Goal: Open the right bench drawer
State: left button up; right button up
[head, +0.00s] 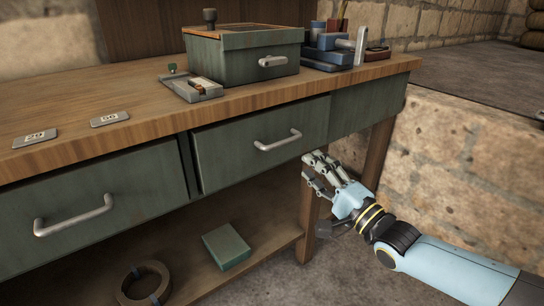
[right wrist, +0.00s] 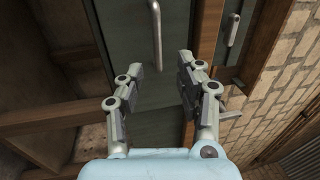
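The right bench drawer (head: 230,150) has a dark green front and looks shut. Its pale metal bar handle (head: 278,140) is uncovered. In the right wrist view the handle (right wrist: 156,35) lies ahead of the fingertips, roughly in line with the gap between them. My right gripper (head: 309,168) is open and empty, below and to the right of the handle, not touching it. Its two spread fingers (right wrist: 160,66) also show in the right wrist view. My left gripper is in neither view.
The left bench drawer (head: 95,215) has a similar handle. A green box (head: 243,58), a small tray (head: 190,88) and blue items (head: 328,50) stand on the wooden benchtop (head: 90,85). A bench leg (head: 311,205) stands close to my right gripper. The lower shelf holds a green box (head: 226,246) and a ring (head: 146,283).

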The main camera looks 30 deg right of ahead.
aim_at(285, 140)
jog(key=x, duration=0.3)
jog(key=b+x, duration=0.1)
jog(key=x, duration=0.3)
jog(key=b+x, duration=0.1)
jog(key=x, duration=0.2)
jog(key=shift+w+d+f, duration=0.25)
jog(key=shift+w, duration=0.2)
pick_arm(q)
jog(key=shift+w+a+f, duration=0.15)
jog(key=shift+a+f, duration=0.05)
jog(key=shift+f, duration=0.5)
pick_arm(e)
jog(key=shift+r, duration=0.1)
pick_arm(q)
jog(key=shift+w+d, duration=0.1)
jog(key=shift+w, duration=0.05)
pick_arm(e)
grip_shut()
